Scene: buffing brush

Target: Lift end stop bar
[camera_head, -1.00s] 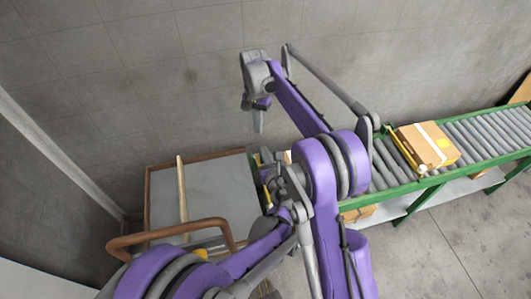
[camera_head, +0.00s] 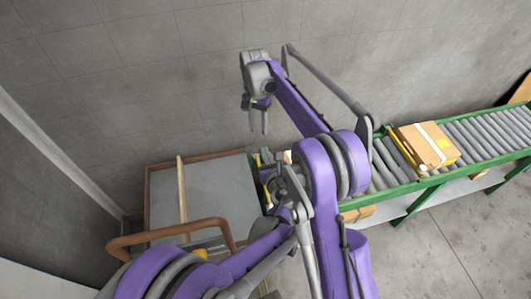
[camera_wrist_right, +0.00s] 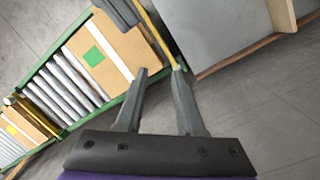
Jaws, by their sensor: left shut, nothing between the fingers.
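The end stop bar is a thin yellow bar (camera_wrist_right: 158,35) across the conveyor's near end in the right wrist view, beside a cardboard box. In the head view, only short yellow pieces of it (camera_head: 258,160) show, mostly hidden behind my left arm. My right gripper (camera_head: 259,124) is open and empty, raised above the conveyor end and in front of the wall. Its two fingers (camera_wrist_right: 160,72) are apart in the right wrist view, with the bar seen beyond them. My left gripper (camera_head: 273,183) is low by the conveyor end, shut and empty, partly hidden by its arm.
A green roller conveyor (camera_head: 480,140) runs right, with a taped cardboard box (camera_head: 428,145) behind a second yellow bar (camera_head: 402,150). A grey-topped cart (camera_head: 215,185) with a brown rim and handle stands left of the conveyor end.

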